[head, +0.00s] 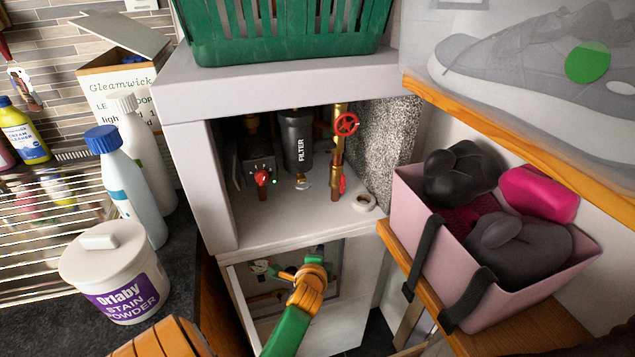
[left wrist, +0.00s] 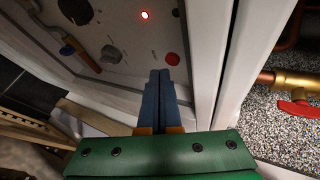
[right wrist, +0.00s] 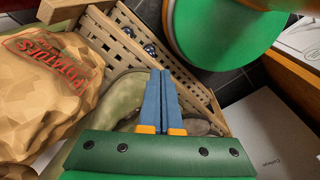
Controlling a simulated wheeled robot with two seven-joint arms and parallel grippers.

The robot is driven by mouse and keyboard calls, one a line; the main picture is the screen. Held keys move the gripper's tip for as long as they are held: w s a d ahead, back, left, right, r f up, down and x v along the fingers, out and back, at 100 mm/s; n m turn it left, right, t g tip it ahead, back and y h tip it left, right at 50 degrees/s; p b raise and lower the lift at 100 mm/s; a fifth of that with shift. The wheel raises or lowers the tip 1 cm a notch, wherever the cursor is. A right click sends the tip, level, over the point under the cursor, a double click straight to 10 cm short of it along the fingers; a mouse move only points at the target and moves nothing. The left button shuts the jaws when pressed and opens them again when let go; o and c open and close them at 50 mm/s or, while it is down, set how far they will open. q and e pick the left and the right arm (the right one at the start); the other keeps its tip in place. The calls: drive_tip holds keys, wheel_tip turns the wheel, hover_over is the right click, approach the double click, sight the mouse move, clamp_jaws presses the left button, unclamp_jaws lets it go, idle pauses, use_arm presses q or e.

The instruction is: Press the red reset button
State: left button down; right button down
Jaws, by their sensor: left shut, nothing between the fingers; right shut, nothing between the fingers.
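A round red button (left wrist: 172,58) sits on a pale panel (left wrist: 125,72) in the left wrist view. My left gripper (left wrist: 159,73) is shut and empty. Its blue fingertips appear just below and left of the button in the picture; I cannot tell whether they touch. In the head view my left arm's orange wrist (head: 311,283) reaches into the lower opening of the white cabinet, and the fingertips are not clear. My right gripper (right wrist: 160,73) is shut and empty, pointing toward a slatted wooden crate (right wrist: 182,68).
A lit red lamp (left wrist: 144,15) and a black knob (left wrist: 111,56) share the panel. White cabinet framing (left wrist: 211,60) stands close right. The upper compartment holds a black filter (head: 297,140) and red valve wheel (head: 346,123). A pink bin (head: 430,205) stands right.

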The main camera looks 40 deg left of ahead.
use_arm(q)
drive_tip(key=shift+w+a, duration=0.2)
drive_tip(key=shift+a, duration=0.15)
drive_tip(key=shift+w+a, duration=0.15)
drive_tip(key=shift+a, duration=0.15)
idle(0.8)
drive_tip(key=shift+d, duration=0.1)
drive_tip(key=shift+s+d+p, duration=0.35)
drive_tip(key=shift+d+p, duration=0.05)
drive_tip(key=shift+d, duration=0.2)
drive_tip(key=shift+d, duration=0.1)
drive_tip(key=shift+s+d+p, duration=0.15)
drive_tip(key=shift+s+d, duration=0.25)
drive_tip(key=shift+d, duration=0.3)
drive_tip(key=shift+s+d+p, duration=0.1)
drive_tip(key=shift+s+d, duration=0.25)
drive_tip(key=shift+d, duration=0.35)
drive_tip(key=shift+s+d+p, duration=0.15)
drive_tip(key=shift+s+d, duration=0.25)
drive_tip(key=shift+d, duration=0.3)
